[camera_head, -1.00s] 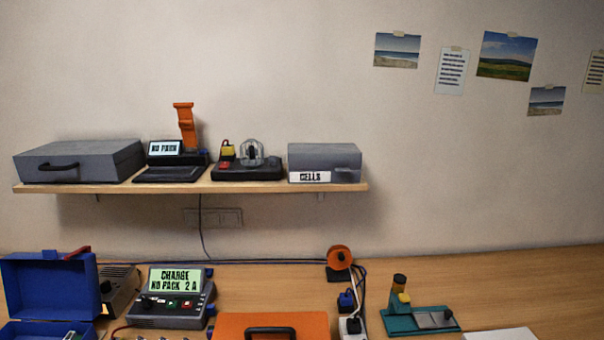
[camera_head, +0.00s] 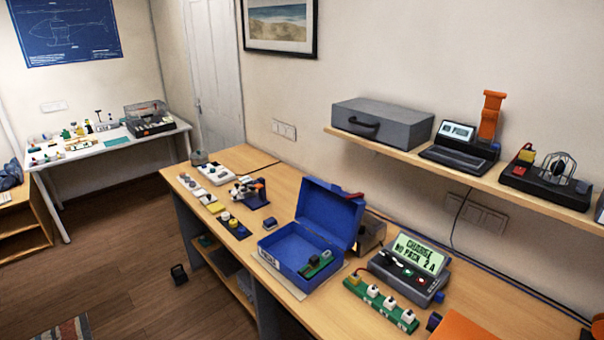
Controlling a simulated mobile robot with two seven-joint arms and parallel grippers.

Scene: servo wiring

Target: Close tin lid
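A blue box (camera_head: 288,266), which looks like the tin, stands on the wooden workbench, left of the charger. Its lid (camera_head: 328,212) is open and stands up, leaning back on the far right side. A green and dark part (camera_head: 316,264) lies inside the box at its right end. A small pale label shows on the front wall. A red piece sticks out by the lid's upper right edge. Neither of my grippers is in view.
The charger (camera_head: 408,268) reads "CHARGE NO PACK 2 A", with a green strip of white blocks (camera_head: 382,306) before it. Small tools lie left of the box. A shelf (camera_head: 400,143) holds a grey case (camera_head: 384,124). Floor (camera_head: 130,270) is open at left.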

